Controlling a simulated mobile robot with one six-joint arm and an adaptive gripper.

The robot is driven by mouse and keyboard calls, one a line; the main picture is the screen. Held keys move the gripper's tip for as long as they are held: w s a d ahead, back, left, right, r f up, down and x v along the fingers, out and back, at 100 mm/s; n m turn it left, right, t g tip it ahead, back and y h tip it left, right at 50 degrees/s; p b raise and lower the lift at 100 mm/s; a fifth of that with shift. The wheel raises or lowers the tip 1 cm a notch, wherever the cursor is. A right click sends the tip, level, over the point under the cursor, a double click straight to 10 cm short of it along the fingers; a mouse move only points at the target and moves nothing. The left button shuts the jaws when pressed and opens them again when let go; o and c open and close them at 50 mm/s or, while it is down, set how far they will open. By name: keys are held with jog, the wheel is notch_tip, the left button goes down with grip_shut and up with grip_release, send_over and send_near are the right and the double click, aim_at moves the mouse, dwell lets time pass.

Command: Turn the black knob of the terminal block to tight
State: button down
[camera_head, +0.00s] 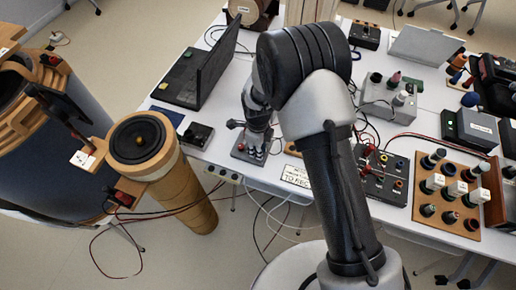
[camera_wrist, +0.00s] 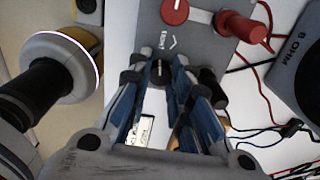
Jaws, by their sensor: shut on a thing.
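The grey terminal block (camera_wrist: 205,42) fills the upper middle of the wrist view. It carries a red knob (camera_wrist: 174,10), a red plug post (camera_wrist: 243,26) and small printed marks. The black knob (camera_wrist: 159,71) is between the blue fingertips of my gripper (camera_wrist: 160,66), which is shut on it. A pale line shows on the knob's top; its exact angle is hard to read. A black post (camera_wrist: 208,78) is close to the right finger. In the head view the terminal block (camera_head: 240,155) lies near the table's front edge under my gripper (camera_head: 255,148).
A laptop (camera_head: 205,75) stands behind left and a small black box (camera_head: 197,135) lies left of the block. A round speaker (camera_head: 140,138) is on a column in front left. A wooden board of connectors (camera_head: 452,195) is at the right. Loose wires (camera_wrist: 265,62) run right of the block.

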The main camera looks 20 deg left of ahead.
jog(key=shift+a+m, duration=0.1)
jog(key=shift+m, duration=1.1)
jog(key=c, duration=1.4)
grip_release()
jog(key=shift+c, duration=0.2)
jog(key=shift+r, duration=0.1)
notch_tip(320, 180, up, 12)
